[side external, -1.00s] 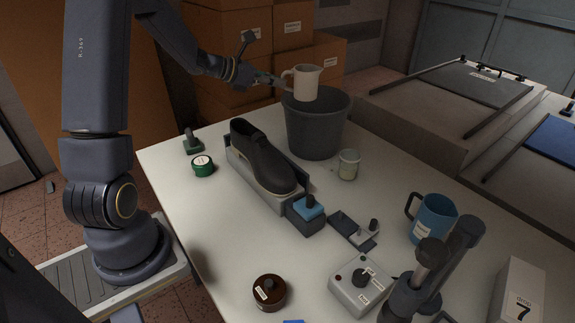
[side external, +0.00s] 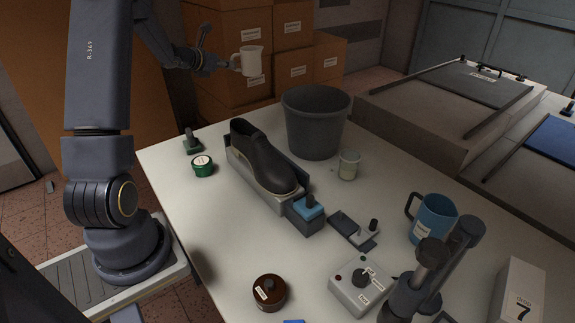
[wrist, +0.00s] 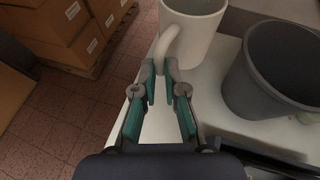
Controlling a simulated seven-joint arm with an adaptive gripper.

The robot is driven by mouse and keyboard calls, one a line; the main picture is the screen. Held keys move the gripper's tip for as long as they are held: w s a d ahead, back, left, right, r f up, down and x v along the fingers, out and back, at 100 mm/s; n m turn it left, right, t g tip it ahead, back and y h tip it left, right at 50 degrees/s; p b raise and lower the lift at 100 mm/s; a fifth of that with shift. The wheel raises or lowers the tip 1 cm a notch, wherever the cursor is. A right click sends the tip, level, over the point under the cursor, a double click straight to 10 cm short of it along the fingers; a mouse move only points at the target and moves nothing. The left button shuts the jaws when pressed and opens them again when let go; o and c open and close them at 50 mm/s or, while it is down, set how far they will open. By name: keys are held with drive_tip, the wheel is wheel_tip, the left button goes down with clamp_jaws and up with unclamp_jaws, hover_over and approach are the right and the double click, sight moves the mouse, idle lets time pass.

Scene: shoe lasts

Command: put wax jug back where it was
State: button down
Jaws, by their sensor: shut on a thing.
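The wax jug, a cream-white jug (side external: 252,61) with a spout and side handle, is upright in the air at the back of the table, left of the grey bin. My gripper (side external: 231,65) is shut on its handle from the left. In the wrist view the teal-lined fingers (wrist: 160,70) close around the lower handle of the jug (wrist: 197,32), whose body is cut off by the top edge.
The dark grey bin (side external: 315,128) stands right of the jug, with a small pale jar (side external: 348,164) beside it. A dark shoe (side external: 262,157) on a grey stand is in front. Cardboard boxes (side external: 228,60) are stacked behind. A blue jug (side external: 433,218) stands at right.

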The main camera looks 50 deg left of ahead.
wheel_tip(320, 180, down, 12)
drive_tip(key=shift+r, duration=0.2)
drive_tip(key=shift+a, duration=0.1)
wheel_tip(320, 180, down, 10)
drive_tip(key=shift+r, duration=0.25)
idle(0.5)
drive_tip(key=shift+f, duration=0.2)
drive_tip(key=c, duration=1.2)
unclamp_jaws()
drive_tip(key=v, duration=1.1)
drive_tip(key=r+v, duration=0.1)
drive_tip(key=v, duration=0.5)
drive_tip(key=shift+w, duration=0.3)
